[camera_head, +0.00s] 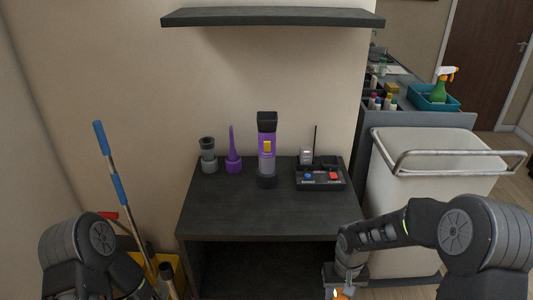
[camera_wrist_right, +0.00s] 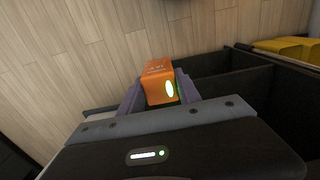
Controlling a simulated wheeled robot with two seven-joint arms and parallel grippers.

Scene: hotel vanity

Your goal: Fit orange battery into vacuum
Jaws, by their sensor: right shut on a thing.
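The vacuum (camera_head: 267,150) stands upright on the dark table, purple and grey with a black top and a yellow patch on its front. In the head view my right gripper (camera_head: 338,290) is at the bottom edge, in front of and below the tabletop, with a bit of orange showing. My left arm shows at the lower left; its gripper is out of frame.
A black tray (camera_head: 321,186) with small blue and red items is on the table's right. A grey cup-like part (camera_head: 208,156) and purple nozzle (camera_head: 233,158) stand left of the vacuum. The front tabletop (camera_head: 260,217) is clear. A shelf (camera_head: 272,18) hangs above; a cart (camera_head: 430,170) stands right.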

